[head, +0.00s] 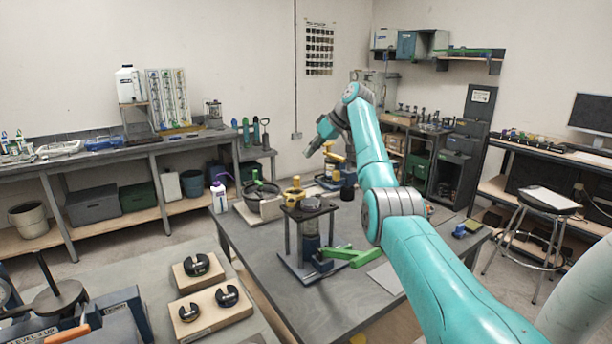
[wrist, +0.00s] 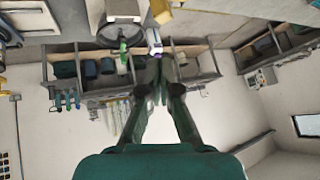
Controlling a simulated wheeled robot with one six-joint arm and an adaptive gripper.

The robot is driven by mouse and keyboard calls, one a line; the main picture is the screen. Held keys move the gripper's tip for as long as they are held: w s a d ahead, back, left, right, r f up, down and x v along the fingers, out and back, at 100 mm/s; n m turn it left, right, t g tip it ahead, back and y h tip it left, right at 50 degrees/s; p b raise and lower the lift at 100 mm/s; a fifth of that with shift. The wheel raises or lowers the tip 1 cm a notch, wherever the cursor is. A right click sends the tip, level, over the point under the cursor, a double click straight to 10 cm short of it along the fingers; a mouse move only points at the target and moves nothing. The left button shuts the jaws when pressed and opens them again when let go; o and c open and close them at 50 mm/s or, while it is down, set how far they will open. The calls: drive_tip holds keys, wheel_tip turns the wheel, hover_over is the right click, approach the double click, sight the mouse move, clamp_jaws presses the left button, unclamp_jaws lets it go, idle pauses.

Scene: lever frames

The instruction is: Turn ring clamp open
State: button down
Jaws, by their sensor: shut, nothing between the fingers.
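Several black C-shaped ring pieces lie on wooden blocks at the lower left of the head view, one on the rear block (head: 196,265) and others on the front block (head: 227,295). I cannot tell which part is the ring clamp. My gripper (head: 309,152) is up in the air above the table's far side, apart from all of these. In the wrist view my gripper (wrist: 158,88) has its fingers together and empty.
A stool (head: 546,201) stands at the right. The table's left front is clear.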

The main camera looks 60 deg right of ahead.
sight(294, 191)
drive_tip(key=s+f+m+h, duration=0.1)
drive_tip(key=s+m+h, duration=0.2)
drive_tip(key=s+m, duration=0.65)
drive_tip(key=shift+m+g, duration=0.3)
drive_tip(key=shift+m, duration=0.15)
drive_tip(key=x, duration=1)
drive_tip(key=shift+w+a+r, duration=0.15)
drive_tip(key=shift+a, duration=0.05)
drive_tip(key=w, duration=0.1)
drive_tip(key=w+a, duration=0.1)
drive_tip(key=w, duration=0.1)
drive_tip(key=shift+a, duration=0.2)
drive_tip(key=shift+w+a, duration=0.2)
drive_tip(key=shift+w, duration=0.15)
